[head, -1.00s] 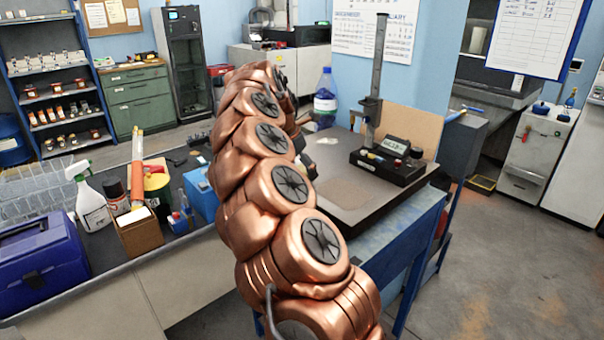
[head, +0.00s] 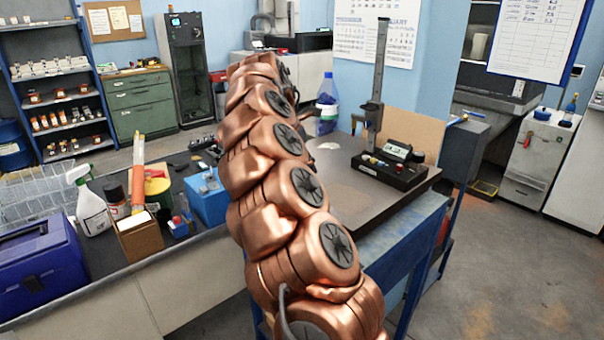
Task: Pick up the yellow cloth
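I cannot make out a clearly yellow cloth in this view. My copper-coloured arm rises through the middle of the picture and leans slightly left toward the top. My gripper is not visible; the arm's far end hides it. The arm also covers the left part of the surface plate.
The left bench holds a purple toolbox (head: 40,265), spray bottle (head: 90,205), cardboard box (head: 139,238) and blue box (head: 207,200).

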